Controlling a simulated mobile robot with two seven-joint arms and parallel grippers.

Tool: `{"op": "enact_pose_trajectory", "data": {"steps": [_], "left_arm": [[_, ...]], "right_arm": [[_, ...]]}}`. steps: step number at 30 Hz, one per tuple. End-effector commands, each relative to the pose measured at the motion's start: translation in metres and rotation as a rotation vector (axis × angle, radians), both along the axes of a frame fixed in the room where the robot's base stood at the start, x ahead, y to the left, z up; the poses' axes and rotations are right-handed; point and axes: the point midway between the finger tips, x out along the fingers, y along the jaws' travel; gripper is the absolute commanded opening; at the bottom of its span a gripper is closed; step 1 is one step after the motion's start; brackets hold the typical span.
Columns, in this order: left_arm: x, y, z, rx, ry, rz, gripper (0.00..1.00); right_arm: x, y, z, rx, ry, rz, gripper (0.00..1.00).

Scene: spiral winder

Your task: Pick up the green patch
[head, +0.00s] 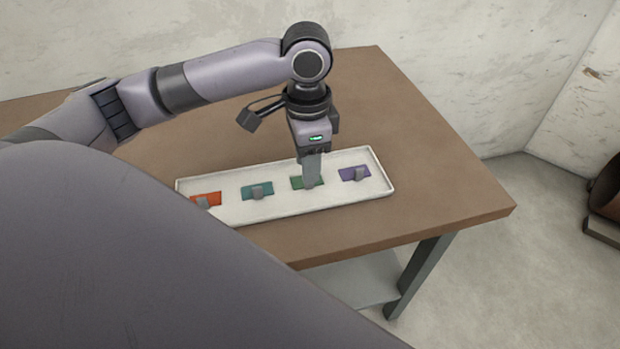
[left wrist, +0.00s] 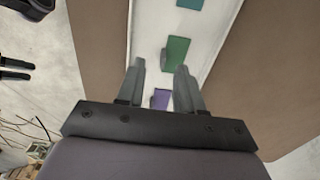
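The green patch (head: 298,183) lies flat in a white tray (head: 240,216), third from the left in a row. My left gripper (head: 312,180) points down over it, its fingertips overlapping the patch in the head view. In the left wrist view the two fingers of my left gripper (left wrist: 160,67) are apart with a gap between them. There the green patch (left wrist: 178,50) shows between and just beyond the fingertips, nearer the right one. I cannot tell whether the fingers touch it.
An orange patch (head: 212,197) and a teal patch (head: 262,192) lie left of the green one, a purple patch (head: 349,174) right of it. Small grey pieces sit on these. The brown table (head: 420,170) is clear right of the tray, up to its edge.

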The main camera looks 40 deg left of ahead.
Motion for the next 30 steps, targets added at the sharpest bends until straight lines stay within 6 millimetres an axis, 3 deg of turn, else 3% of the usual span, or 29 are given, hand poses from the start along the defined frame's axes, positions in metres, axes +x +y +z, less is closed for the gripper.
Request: {"op": "enact_pose_trajectory", "data": {"steps": [7,16,20,30], "left_arm": [[0.002,0.004,-0.037,0.001,0.001,0.000,0.36],[0.002,0.004,-0.041,0.000,-0.001,0.000,0.36],[0.002,0.004,-0.041,0.000,-0.001,0.000,0.00],[0.002,0.004,-0.041,0.000,-0.001,0.000,0.00]], "right_arm": [[0.001,0.003,-0.005,0.008,0.000,0.003,0.55],[0.005,0.004,0.002,0.011,-0.013,0.004,0.55],[0.006,0.004,0.002,0.010,-0.013,0.004,0.55],[0.005,0.002,-0.001,0.006,-0.009,0.004,0.55]]}}
